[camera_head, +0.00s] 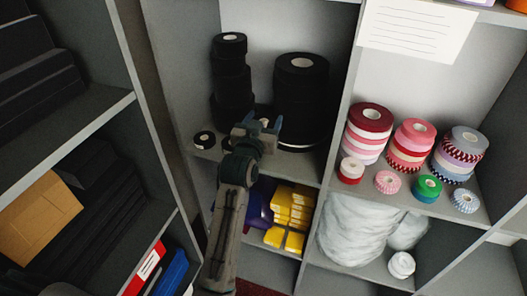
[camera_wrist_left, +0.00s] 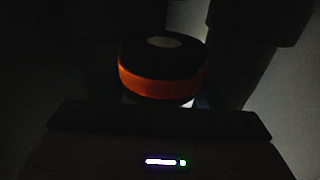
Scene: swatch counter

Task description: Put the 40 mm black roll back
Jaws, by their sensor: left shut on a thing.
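My left gripper (camera_head: 261,122) reaches into the shelf compartment of black rolls, at its front and between two stacks. It is shut on a short roll (camera_wrist_left: 163,70), which the left wrist view shows with a dark top, a pale core and an orange band around its side. In the head view the held roll is mostly hidden by the gripper. A narrower stack of black rolls (camera_head: 231,75) stands at the back left, and a wider stack (camera_head: 301,85) stands to the right. A small black roll (camera_head: 204,140) lies alone at the front left. My right gripper is not in view.
Right of a divider stand coloured ribbon rolls (camera_head: 412,145), with small rolls in front. Below are yellow packs (camera_head: 290,210) and white fluffy bundles (camera_head: 355,232). A dark shelf unit (camera_head: 70,140) stands at the left. The wrist view is very dark.

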